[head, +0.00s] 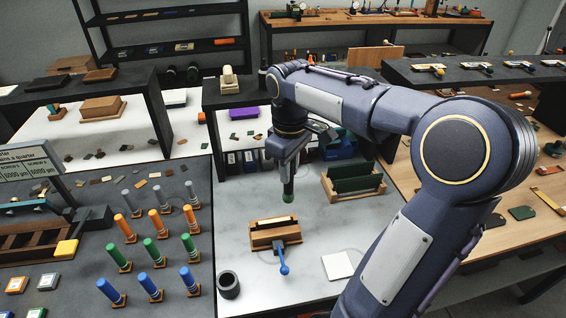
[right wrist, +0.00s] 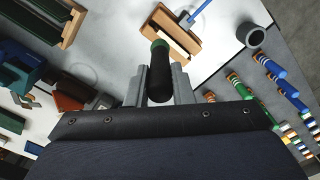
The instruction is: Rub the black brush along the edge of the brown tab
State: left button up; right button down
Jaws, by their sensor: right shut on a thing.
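My right gripper (head: 288,176) is shut on a black, round tool with a green end (head: 288,191), which hangs down above the white table. In the right wrist view the tool (right wrist: 161,78) sits between the two grey fingers of the gripper (right wrist: 160,90). I see no bristles, so I cannot confirm it is the brush. A wooden block with a blue-handled lever (head: 274,233) stands below the gripper, apart from the tool. It also shows in the right wrist view (right wrist: 172,37). I cannot make out a brown tab in it. My left gripper is not in view.
A dark cup (head: 229,285) and a white square pad (head: 338,265) are near the front. A wooden rack with dark green panels (head: 355,184) stands at right. Coloured stamp handles (head: 155,250) stand on the grey table at left. White tabletop between them is clear.

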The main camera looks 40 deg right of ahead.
aim_at(286, 192)
dwell(0.3)
notch_tip(286, 192, down, 5)
jog(key=b, duration=0.3)
jog(key=shift+b, duration=0.35)
jog(key=shift+s+f, duration=0.1)
jog(key=shift+f, duration=0.05)
jog(key=shift+f+b, duration=0.55)
jog(key=shift+f, duration=0.35)
dwell(0.5)
dwell(0.4)
jog(key=shift+a, duration=0.1)
dwell(0.3)
jog(key=shift+a, duration=0.2)
jog(key=shift+w+a+p, duration=0.25)
jog(key=shift+w+a, duration=0.2)
jog(key=shift+a, duration=0.25)
jog(key=shift+w+a+p, duration=0.2)
jog(key=shift+w+a, duration=0.25)
jog(key=shift+a, duration=0.2)
